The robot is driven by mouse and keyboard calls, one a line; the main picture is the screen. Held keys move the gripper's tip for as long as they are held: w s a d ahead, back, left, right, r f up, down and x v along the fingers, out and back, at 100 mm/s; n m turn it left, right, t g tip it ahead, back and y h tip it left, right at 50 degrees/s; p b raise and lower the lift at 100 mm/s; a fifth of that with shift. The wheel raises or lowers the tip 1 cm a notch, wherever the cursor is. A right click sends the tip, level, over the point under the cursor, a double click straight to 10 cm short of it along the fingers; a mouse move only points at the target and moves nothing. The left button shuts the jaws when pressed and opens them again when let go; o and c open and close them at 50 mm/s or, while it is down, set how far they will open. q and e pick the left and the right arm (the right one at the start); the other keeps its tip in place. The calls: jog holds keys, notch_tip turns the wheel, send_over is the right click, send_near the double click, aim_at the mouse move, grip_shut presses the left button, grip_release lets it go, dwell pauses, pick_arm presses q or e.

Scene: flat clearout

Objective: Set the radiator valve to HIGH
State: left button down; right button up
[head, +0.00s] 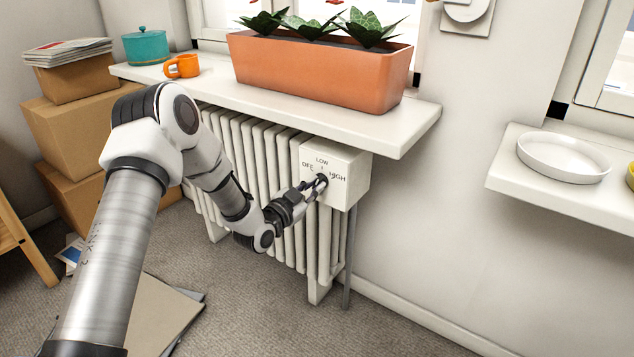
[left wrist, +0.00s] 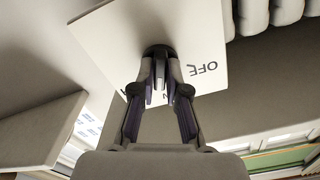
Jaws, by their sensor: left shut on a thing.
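The radiator valve is a white box (head: 352,167) at the right end of the ribbed radiator (head: 262,150), under the windowsill. Its face is lettered OFF at left, LOW at top and HIGH at right. A small dark knob (head: 323,180) sits in the middle of the lettering. My left gripper (head: 316,186) reaches it from the lower left and is shut on the knob. In the left wrist view, the fingers (left wrist: 159,82) close around the dark knob, with OFF upside down beside it. The fingers partly hide the knob and lettering, so I cannot tell its setting. My right gripper is not in view.
The windowsill (head: 420,120) overhangs the valve and bears a terracotta planter (head: 300,72), an orange mug (head: 182,67) and a teal pot (head: 146,47). Cardboard boxes (head: 75,125) are stacked at left. A shelf at right holds a white dish (head: 562,160). Carpet is open below right.

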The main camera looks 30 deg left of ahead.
pick_arm(q)
jog(key=shift+r, duration=0.15)
jog(key=shift+m+p, duration=0.4)
jog(key=shift+r+m+p, duration=0.1)
jog(key=shift+m+p, duration=0.4)
jog(key=shift+m, duration=0.4)
jog(key=shift+m+p, duration=0.4)
jog(key=shift+m, duration=0.4)
